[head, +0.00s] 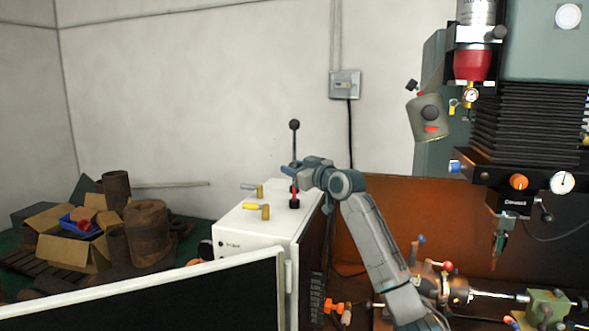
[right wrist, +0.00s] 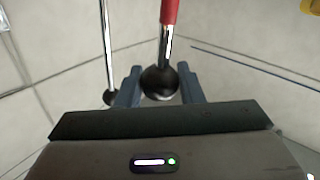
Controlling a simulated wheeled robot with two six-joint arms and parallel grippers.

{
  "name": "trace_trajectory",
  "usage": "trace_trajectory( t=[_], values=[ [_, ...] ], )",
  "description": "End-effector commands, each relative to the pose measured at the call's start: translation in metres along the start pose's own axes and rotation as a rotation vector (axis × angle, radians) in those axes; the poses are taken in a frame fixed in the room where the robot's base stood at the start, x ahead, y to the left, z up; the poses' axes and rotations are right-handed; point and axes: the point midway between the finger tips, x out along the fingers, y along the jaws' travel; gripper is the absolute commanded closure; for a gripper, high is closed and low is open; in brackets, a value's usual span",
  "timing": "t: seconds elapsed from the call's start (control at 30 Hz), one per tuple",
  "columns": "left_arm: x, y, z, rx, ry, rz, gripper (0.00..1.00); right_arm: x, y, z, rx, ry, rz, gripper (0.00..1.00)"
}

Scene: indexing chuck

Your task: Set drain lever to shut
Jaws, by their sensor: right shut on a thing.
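On top of the white cabinet (head: 237,236) stands a lever with a red sleeve (head: 294,190) and a dark base. Its top is hidden in the head view by my right gripper (head: 289,170). In the right wrist view, the black ball knob (right wrist: 160,83) of this red-sleeved lever sits between the two fingers of my right gripper (right wrist: 160,88), which is shut on it. No readable label shows whether this is the drain lever or how it is set. My left gripper is not in view.
A taller chrome lever with a black ball (head: 295,125) rises close to the gripper. A black panel (head: 190,295) stands in front. The machine (head: 530,130) is at the right.

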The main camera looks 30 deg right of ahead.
Motion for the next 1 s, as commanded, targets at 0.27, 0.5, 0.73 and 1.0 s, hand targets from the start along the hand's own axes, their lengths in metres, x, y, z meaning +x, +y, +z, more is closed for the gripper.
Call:
trace_trajectory(
  t=[0.27, 0.5, 0.73, 1.0],
  values=[
    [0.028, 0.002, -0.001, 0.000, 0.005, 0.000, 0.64, 0.001, -0.010, 0.049, 0.000, -0.004, -0.002, 1.00],
    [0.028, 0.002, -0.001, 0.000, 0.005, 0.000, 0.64, 0.001, -0.011, 0.056, 0.001, -0.007, -0.003, 1.00],
    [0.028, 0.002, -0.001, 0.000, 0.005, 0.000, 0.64, 0.001, -0.011, 0.057, 0.002, -0.008, -0.003, 0.46],
    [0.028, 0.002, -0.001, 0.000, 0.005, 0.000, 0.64, 0.000, -0.011, 0.054, 0.000, -0.004, -0.001, 0.46]
  ],
)
